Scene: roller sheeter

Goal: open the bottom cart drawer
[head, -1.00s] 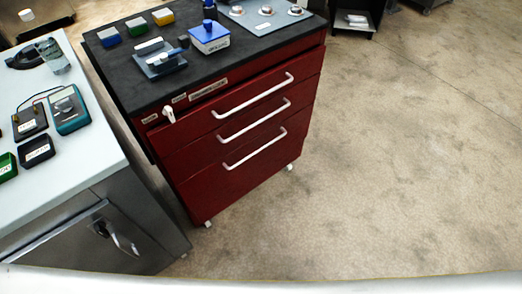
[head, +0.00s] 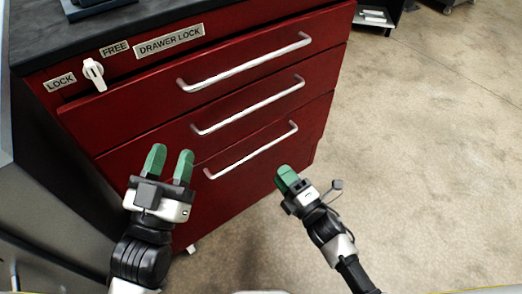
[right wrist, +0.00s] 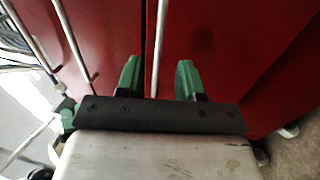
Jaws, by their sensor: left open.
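The red cart's bottom drawer (head: 235,190) is shut and carries a long silver handle (head: 252,152). My left gripper (head: 170,163) is open and empty, in front of the cart at the left of that handle. My right gripper (head: 286,179) is just below and right of the handle's right end in the head view. In the right wrist view its green fingers (right wrist: 159,74) are spread apart. The bottom drawer's handle (right wrist: 159,45) lines up with the gap between them; I cannot tell whether it is within their reach. No contact is visible.
Two drawers with silver handles (head: 245,65) (head: 248,107) sit above, both shut. A white lock lever (head: 94,74) hangs between LOCK and FREE labels. A grey cabinet (head: 45,190) stands close on the left. The floor (head: 430,150) at the right is open.

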